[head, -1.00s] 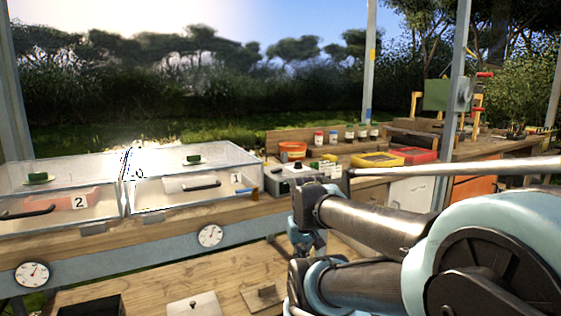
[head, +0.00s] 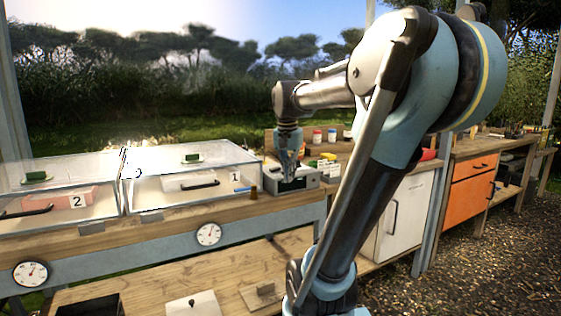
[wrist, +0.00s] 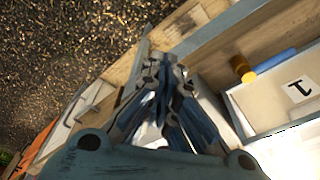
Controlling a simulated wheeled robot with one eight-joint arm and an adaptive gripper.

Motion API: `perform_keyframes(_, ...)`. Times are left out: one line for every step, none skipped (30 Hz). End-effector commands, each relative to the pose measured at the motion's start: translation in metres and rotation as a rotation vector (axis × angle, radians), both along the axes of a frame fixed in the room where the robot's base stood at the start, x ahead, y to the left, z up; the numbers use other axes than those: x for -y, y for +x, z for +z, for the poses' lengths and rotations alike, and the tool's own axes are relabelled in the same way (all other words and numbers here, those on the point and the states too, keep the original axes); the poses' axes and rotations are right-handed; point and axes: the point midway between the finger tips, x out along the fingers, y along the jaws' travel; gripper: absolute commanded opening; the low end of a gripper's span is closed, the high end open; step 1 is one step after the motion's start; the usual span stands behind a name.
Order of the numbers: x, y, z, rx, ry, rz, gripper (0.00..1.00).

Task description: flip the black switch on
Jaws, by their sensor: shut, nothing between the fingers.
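My gripper (head: 291,177) is shut and empty, pointing down at a small grey box (head: 308,184) on the bench in the head view. It overlaps the front of that box, so I cannot tell whether it touches. In the wrist view, the shut fingers (wrist: 162,62) fill the middle and hide most of what lies beneath them. I cannot pick out the black switch in either view.
Left of the box stands a clear case labelled 1 (head: 165,197), with case 2 (head: 50,208) beyond it. Dials (head: 208,234) sit on the bench front. A white cabinet (head: 402,215) is at right.

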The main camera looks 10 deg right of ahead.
Motion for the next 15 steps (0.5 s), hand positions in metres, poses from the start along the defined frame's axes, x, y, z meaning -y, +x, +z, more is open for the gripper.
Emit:
perform_keyframes(-0.001,0.017,0.016,-0.002,-0.001,-0.046,0.00)
perform_keyframes(-0.001,0.027,0.024,-0.004,-0.001,-0.076,0.00)
perform_keyframes(-0.002,0.039,0.035,-0.005,-0.002,-0.118,0.00)
perform_keyframes(-0.003,0.048,0.042,-0.006,-0.003,-0.148,0.00)
perform_keyframes(-0.003,0.057,0.050,-0.006,-0.002,-0.179,0.00)
perform_keyframes(-0.004,0.069,0.059,-0.007,-0.004,-0.219,0.00)
perform_keyframes(-0.005,0.078,0.067,-0.007,-0.003,-0.250,0.00)
perform_keyframes(-0.006,0.087,0.073,-0.008,-0.005,-0.281,0.00)
perform_keyframes(-0.007,0.099,0.082,-0.007,-0.007,-0.323,0.00)
perform_keyframes(-0.007,0.108,0.088,-0.007,-0.008,-0.354,0.00)
perform_keyframes(-0.008,0.117,0.094,-0.007,-0.009,-0.383,0.00)
perform_keyframes(-0.009,0.128,0.101,-0.006,-0.011,-0.421,0.00)
perform_keyframes(-0.010,0.136,0.106,-0.005,-0.012,-0.448,0.00)
perform_keyframes(-0.011,0.144,0.111,-0.005,-0.012,-0.474,0.00)
perform_keyframes(-0.012,0.153,0.116,-0.004,-0.014,-0.506,0.00)
